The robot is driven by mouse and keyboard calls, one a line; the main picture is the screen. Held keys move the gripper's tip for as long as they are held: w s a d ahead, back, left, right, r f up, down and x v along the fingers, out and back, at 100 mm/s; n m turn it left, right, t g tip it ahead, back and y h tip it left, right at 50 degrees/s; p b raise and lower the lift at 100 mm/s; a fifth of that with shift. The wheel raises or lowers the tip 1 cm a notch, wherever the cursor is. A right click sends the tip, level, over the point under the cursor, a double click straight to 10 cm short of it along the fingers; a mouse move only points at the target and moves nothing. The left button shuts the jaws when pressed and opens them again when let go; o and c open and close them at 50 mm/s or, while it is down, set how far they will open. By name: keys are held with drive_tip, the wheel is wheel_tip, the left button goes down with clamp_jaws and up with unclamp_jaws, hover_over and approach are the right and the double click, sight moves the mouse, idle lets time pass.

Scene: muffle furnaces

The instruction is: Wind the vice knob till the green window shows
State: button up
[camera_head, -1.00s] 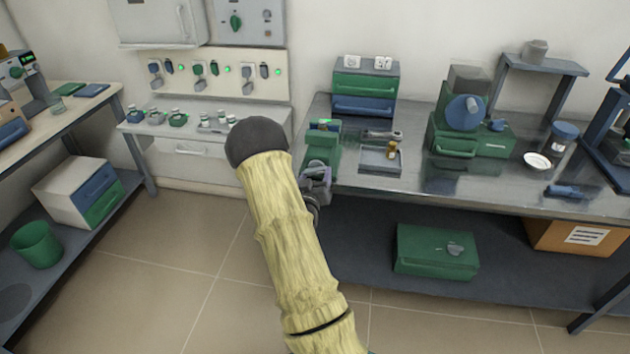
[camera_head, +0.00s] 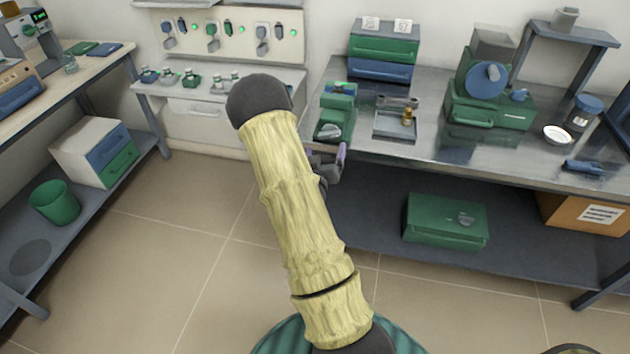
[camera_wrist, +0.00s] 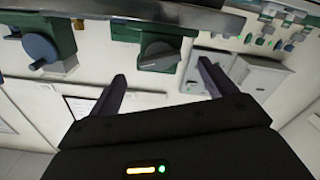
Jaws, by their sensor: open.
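The vice (camera_head: 337,103) is a green block at the left front edge of the steel bench, with a grey knob (camera_head: 329,131) low on its front. A small bright green patch shows on its top; I cannot tell whether it is the window. In the wrist view the grey knob (camera_wrist: 160,55) sits on a green body, beyond and between my fingers. My gripper (camera_head: 340,158) is just below and in front of the vice, partly hidden behind my arm. In the wrist view my gripper (camera_wrist: 161,72) is open and empty, apart from the knob.
A grey tray (camera_head: 382,134) with a small brass piece stands right of the vice. A green machine with a blue wheel (camera_head: 488,80) is farther right. A green box (camera_head: 445,220) lies on the shelf below. The floor in front is clear.

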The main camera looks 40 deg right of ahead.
drive_tip(key=p+v, duration=0.6)
drive_tip(key=v, duration=0.6)
drive_tip(key=shift+a, duration=0.1)
idle(0.4)
